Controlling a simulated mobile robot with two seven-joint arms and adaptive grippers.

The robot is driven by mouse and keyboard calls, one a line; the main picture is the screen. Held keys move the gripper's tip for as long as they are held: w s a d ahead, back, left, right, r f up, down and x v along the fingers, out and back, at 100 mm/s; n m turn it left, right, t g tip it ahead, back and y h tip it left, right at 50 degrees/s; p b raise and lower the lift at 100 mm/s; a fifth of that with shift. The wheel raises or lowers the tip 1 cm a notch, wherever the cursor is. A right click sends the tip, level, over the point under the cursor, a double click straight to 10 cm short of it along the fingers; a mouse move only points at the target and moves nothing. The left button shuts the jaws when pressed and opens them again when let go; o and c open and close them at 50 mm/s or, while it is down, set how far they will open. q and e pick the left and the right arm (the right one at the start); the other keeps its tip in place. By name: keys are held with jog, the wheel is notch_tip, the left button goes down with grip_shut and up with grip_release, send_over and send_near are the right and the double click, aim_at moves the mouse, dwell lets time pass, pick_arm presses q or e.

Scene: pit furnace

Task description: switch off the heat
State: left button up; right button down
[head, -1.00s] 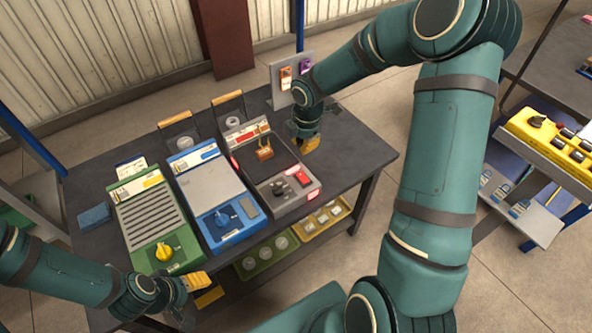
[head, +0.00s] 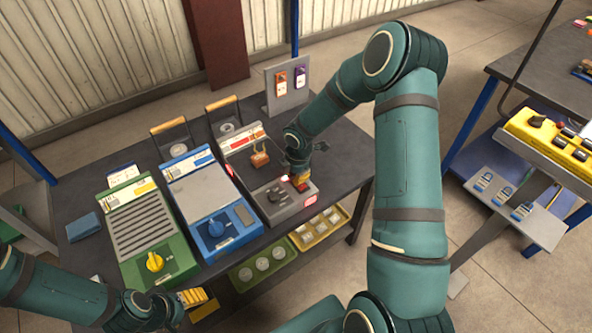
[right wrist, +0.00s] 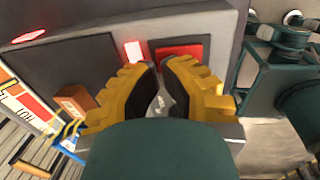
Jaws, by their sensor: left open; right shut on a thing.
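The grey unit (head: 291,211) with a red-trimmed label is the rightmost of three units on the dark bench. It has a black knob (head: 274,193) at its front and a copper-coloured piece (head: 260,158) on its dark top. My right gripper (head: 300,181) is at its front right corner, over the red plate (right wrist: 182,52) of a switch. In the right wrist view its yellow fingers (right wrist: 162,95) close on a small greyish part by that plate, mostly hidden by the fingers. My left gripper (head: 198,298) is open and empty, low by the bench's front edge.
A blue unit (head: 200,190) and a green unit (head: 118,216) with a yellow knob (head: 154,262) stand to the left. A grey stand (head: 288,96) with orange and purple tags is behind. Trays (head: 318,228) sit below. A yellow control box (head: 550,140) is at right.

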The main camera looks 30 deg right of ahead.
jog(key=shift+f, duration=0.25)
jog(key=shift+w+f, duration=0.1)
jog(key=shift+f, duration=0.4)
jog(key=shift+r+p, duration=0.7)
jog(key=shift+r, duration=0.05)
jog(key=shift+w, duration=0.1)
